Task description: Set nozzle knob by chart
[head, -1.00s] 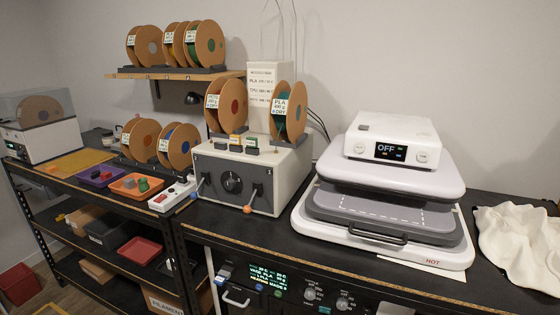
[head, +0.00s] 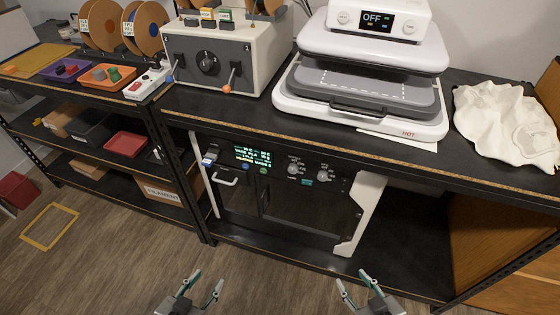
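A black-fronted machine with white side panels (head: 362,212) stands on the shelf below the bench. Its front carries a lit text display (head: 253,157), too small to read fully. Two knobs sit right of the display: a left knob (head: 294,168) and a right knob (head: 324,175); their settings are not legible. The chart seen earlier behind the spools is out of view now. My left gripper (head: 205,279) is open and empty at the bottom edge, below the machine. My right gripper (head: 355,279) is open and empty at the bottom, also apart from the machine.
A heat press (head: 375,60) showing OFF sits on the bench above, with a white cloth (head: 505,120) to its right. A grey control box (head: 225,60) with a dial and levers stands left. The bench's front edge overhangs the machine. The floor in front is clear.

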